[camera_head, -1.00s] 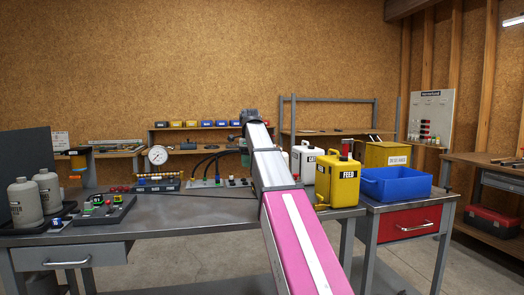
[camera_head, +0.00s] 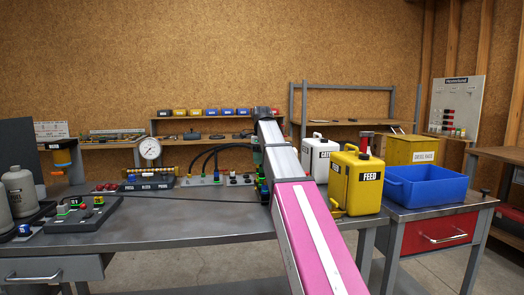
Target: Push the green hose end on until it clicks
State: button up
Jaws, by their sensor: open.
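A pale hose plate (camera_head: 203,182) stands on the bench left of my arm, with small dark and coloured fittings on it. Black hoses (camera_head: 208,153) arch up from it and run right, towards my arm. A small green fitting (camera_head: 216,176) shows on the plate; I cannot tell whether it is the green hose end or whether it is seated. My gripper (camera_head: 262,190) hangs down at the plate's right end, mostly hidden behind my pink and silver arm. It is open; its fingertips and any contact cannot be made out.
A yellow FEED can (camera_head: 355,185), a white can (camera_head: 318,160) and a blue bin (camera_head: 425,188) stand right of my arm. A dial gauge (camera_head: 150,150), a labelled rack (camera_head: 148,184) and a control board (camera_head: 82,215) stand left. The bench front (camera_head: 190,222) is clear.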

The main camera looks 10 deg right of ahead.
aim_at(262, 174)
jog(key=shift+f, duration=3.15)
grip_shut()
jog(key=shift+r, duration=1.15)
jog(key=shift+r, duration=1.85)
